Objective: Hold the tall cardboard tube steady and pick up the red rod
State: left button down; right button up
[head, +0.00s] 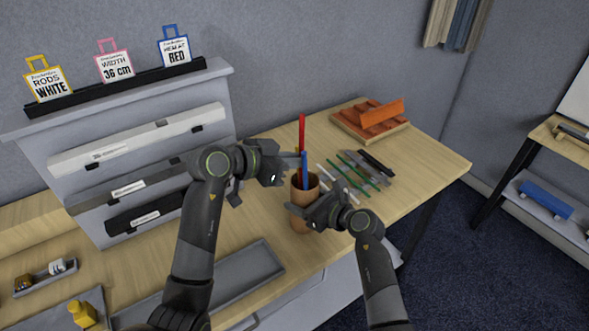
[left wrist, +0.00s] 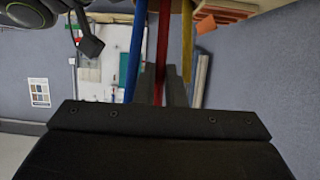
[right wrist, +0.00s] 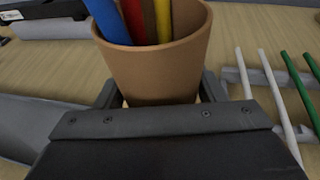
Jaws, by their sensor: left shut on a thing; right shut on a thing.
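The brown cardboard tube (head: 312,183) stands upright on the table, and its open mouth shows in the right wrist view (right wrist: 155,72). The red rod (head: 302,132) rises from it, with a blue rod (head: 304,166) and a yellow rod (right wrist: 163,20) beside it. My left gripper (head: 297,160) is shut on the red rod above the tube's rim; in the left wrist view the red rod (left wrist: 163,45) runs between the dark fingers. My right gripper (head: 310,212) is shut on the tube's side, with a finger on either side in its wrist view. The tube's bottom is hidden inside.
White, green and dark rods (head: 355,170) lie right of the tube. An orange-brown tray (head: 372,120) stands behind them. A grey tray (head: 235,285) lies in front on the left. A stepped rack (head: 75,200) with long boxes stands at the left.

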aim_at(300, 131)
pick_arm(q)
notch_tip(300, 131, up, 8)
jog(key=shift+f, duration=0.15)
pick_arm(e)
jog(key=o, duration=1.1)
jog(key=shift+c, duration=0.2)
